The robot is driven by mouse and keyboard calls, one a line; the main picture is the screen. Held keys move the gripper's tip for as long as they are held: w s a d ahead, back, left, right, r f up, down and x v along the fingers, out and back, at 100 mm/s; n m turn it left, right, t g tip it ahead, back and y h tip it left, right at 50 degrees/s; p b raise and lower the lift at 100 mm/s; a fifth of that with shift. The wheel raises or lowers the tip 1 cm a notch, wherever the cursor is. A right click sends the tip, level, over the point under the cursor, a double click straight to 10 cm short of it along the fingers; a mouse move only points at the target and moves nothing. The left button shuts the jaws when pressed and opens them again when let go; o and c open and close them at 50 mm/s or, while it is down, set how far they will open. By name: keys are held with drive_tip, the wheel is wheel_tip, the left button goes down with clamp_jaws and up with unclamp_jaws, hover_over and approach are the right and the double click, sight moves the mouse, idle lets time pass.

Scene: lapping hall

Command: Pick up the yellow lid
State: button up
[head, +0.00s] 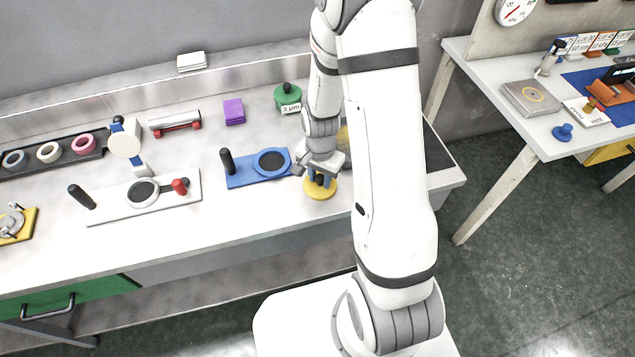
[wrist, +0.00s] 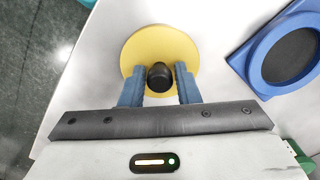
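The yellow lid (head: 320,189) is a flat round disc with a black knob, lying on the white bench near its front edge. In the wrist view the lid (wrist: 135,50) and its dark knob (wrist: 160,75) show at the top centre. My gripper (wrist: 160,85) is over the lid, its two blue fingers on either side of the knob. A small gap seems to show between the knob and each finger, so the fingers look open around it. In the head view my gripper (head: 320,178) points down at the lid and partly covers it.
A blue plate with a round dark pad (head: 242,182) lies just left of the lid. A white plate with a dark disc (head: 110,212) lies further left. The bench's front edge is close.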

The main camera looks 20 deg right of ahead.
clamp_jaws()
